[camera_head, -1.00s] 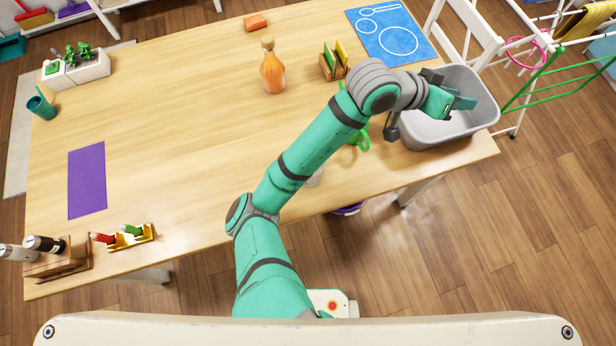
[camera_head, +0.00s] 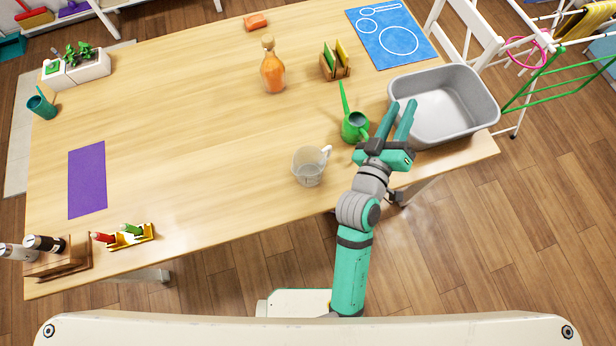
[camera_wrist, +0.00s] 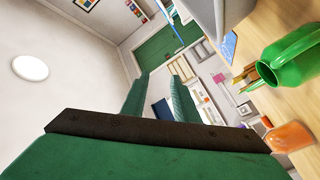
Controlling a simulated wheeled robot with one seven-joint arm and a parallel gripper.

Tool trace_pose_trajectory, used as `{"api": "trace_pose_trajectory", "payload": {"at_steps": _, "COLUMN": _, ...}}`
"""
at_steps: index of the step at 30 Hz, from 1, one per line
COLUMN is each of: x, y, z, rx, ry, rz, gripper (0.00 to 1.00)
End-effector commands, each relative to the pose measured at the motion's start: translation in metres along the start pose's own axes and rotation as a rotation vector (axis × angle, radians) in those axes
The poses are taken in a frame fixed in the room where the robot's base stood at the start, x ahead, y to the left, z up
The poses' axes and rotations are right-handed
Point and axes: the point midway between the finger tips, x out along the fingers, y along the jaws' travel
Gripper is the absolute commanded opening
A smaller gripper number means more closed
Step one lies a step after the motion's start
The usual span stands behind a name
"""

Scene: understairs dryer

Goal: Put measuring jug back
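A clear measuring jug (camera_head: 309,167) with a pale handle stands upright near the front edge of the table, right of its middle. My gripper (camera_head: 401,110) is open and empty, to the right of the jug and close to the green watering can (camera_head: 354,127) and the grey tub (camera_head: 455,131). Its two fingers point away from me. In the wrist view the fingers (camera_wrist: 158,95) are spread with nothing between them. The jug is not in the wrist view. A blue mat with white outlines (camera_head: 391,36) lies at the back right of the table.
The watering can also shows in the wrist view (camera_wrist: 291,58). An orange bottle (camera_head: 273,72) and a holder with cards (camera_head: 335,62) stand behind. A purple mat (camera_head: 87,180) lies at the left. The table's middle is clear. A drying rack (camera_head: 550,70) stands at the right.

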Motion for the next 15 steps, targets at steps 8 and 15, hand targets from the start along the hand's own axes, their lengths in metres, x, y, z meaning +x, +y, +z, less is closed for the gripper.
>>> {"api": "trace_pose_trajectory", "payload": {"at_steps": 8, "x": -0.093, "y": -0.069, "z": 0.028, "rx": 0.082, "ry": 0.066, "rz": -0.241, "gripper": 0.27}}
{"api": "trace_pose_trajectory", "payload": {"at_steps": 15, "x": -0.188, "y": -0.107, "z": 0.041, "rx": 0.248, "ry": 0.062, "rz": -0.415, "gripper": 0.27}}
